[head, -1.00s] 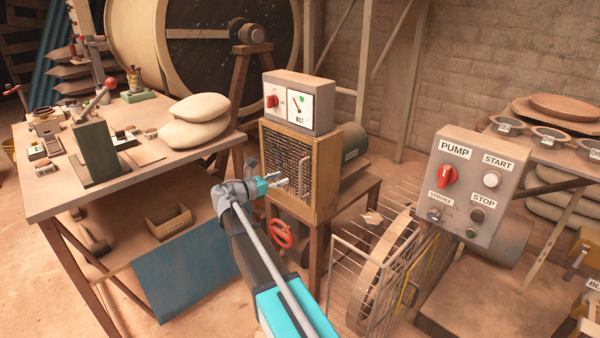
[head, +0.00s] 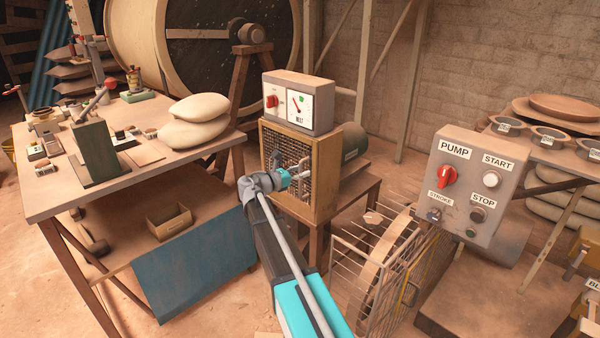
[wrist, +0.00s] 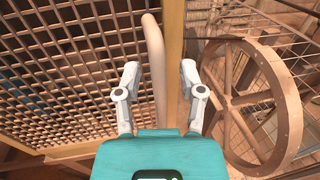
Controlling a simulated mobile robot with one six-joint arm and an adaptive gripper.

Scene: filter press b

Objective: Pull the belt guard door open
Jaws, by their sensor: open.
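The belt guard door (head: 283,150) is a wire-mesh panel in a wooden frame under the MILL box. It looks shut. Its pale vertical bar handle (head: 305,164) is on the right side of the mesh. My gripper (head: 299,173) is at the handle, partly overlapping its lower part in the head view. In the wrist view my gripper (wrist: 159,75) is open, and the handle (wrist: 155,45) runs between the two fingers with a gap on each side. The mesh of the door (wrist: 60,70) fills the left of that view.
The MILL box (head: 298,103) sits on top of the guard. A wire cage (head: 375,265) around a spoked wheel (wrist: 262,105) stands close on the right. The PUMP panel (head: 467,185) is further right. A workbench (head: 190,165) stands left of my arm.

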